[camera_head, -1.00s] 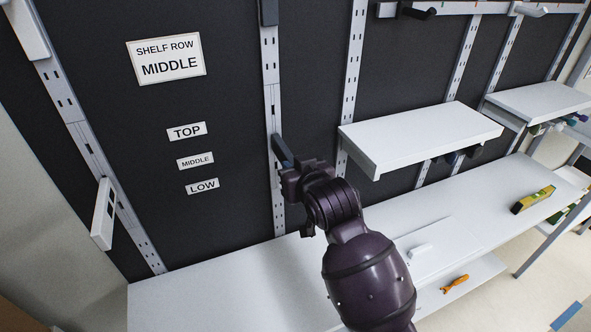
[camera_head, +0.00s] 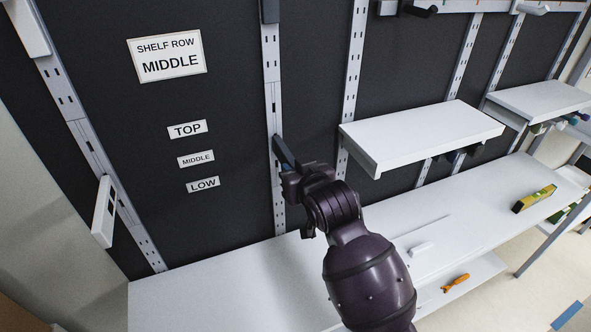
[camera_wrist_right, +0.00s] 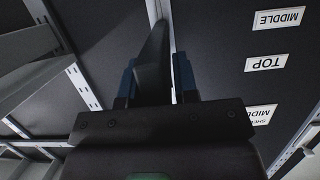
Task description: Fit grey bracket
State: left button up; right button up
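My right gripper (camera_head: 296,172) is shut on the grey bracket (camera_head: 284,152), a dark bar that points up and away toward the wall. The bracket's far end is at the slotted upright (camera_head: 271,90); I cannot tell whether it is seated in the slots. In the right wrist view the bracket (camera_wrist_right: 153,66) stands between the two blue fingers. A "SHELF ROW MIDDLE" sign (camera_head: 167,56) and small TOP (camera_head: 187,130), MIDDLE (camera_head: 196,159) and LOW (camera_head: 203,185) labels are on the black panel to the left. My left gripper is not in view.
A white bracket (camera_head: 103,213) is on the left upright (camera_head: 88,143). A white shelf (camera_head: 420,135) juts out to the right of my gripper. The white bench top (camera_head: 220,292) below is mostly clear. A yellow level (camera_head: 533,199) and an orange tool (camera_head: 456,283) lie at right.

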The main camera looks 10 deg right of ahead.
jog(key=o, duration=0.3)
jog(key=shift+o, duration=0.2)
jog(key=v, duration=1)
jog(key=shift+s+b, duration=0.35)
jog(key=shift+b, duration=0.05)
jog(key=shift+d+r, duration=0.1)
jog(key=shift+r, duration=0.05)
